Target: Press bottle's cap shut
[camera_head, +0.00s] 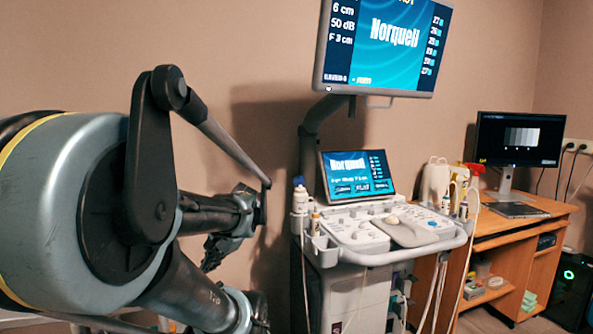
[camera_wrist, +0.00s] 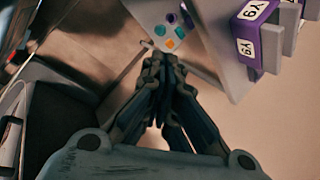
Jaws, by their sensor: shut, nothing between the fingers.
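A white bottle (camera_head: 300,200) with a dark cap (camera_head: 298,181) stands upright in a holder at the left side of the ultrasound cart in the head view. I cannot tell whether its cap is fully shut. My gripper (camera_head: 210,262) is left of the cart, apart from the bottle and partly hidden by my arm. In the wrist view my gripper (camera_wrist: 163,62) is shut and empty, its fingertips together. I cannot make out the bottle in the wrist view.
The ultrasound cart (camera_head: 350,257) carries a tilted touchscreen (camera_head: 356,174) and a large monitor (camera_head: 383,45). A small orange-topped bottle (camera_head: 315,222) stands by the white bottle. A wooden desk (camera_head: 500,231) is at right. Purple-labelled parts (camera_wrist: 250,45) show in the wrist view.

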